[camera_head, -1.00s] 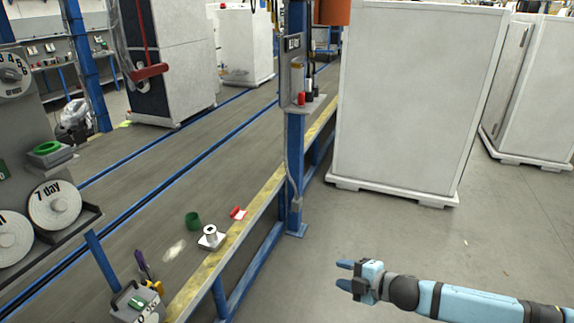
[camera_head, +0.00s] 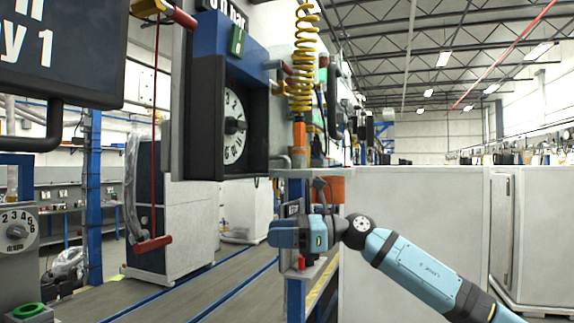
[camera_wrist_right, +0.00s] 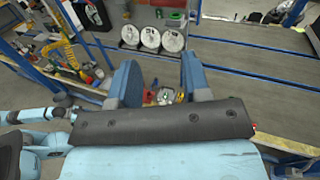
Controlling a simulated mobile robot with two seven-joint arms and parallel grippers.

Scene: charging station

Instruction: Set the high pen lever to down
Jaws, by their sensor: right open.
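I cannot tell for sure which part is the high pen lever. In the head view, a red-ended handle (camera_head: 178,14) shows at the top, left of the dark-faced box (camera_head: 208,110) with a numbered dial (camera_head: 234,125). A red lever handle (camera_head: 152,243) sits lower left, at the end of a red cord. My right gripper (camera_head: 272,233) is raised below and right of the dial box, pointing left and apart from these handles. In the right wrist view its two blue fingers (camera_wrist_right: 159,88) stand apart with nothing held between them. My left gripper is not identifiable.
A yellow coiled hose (camera_head: 303,60) hangs right of the dial box. A grey shelf (camera_head: 308,172) lies just above my right gripper. A dark sign (camera_head: 62,50) fills the upper left. Large white cabinets (camera_head: 415,240) stand behind my right arm.

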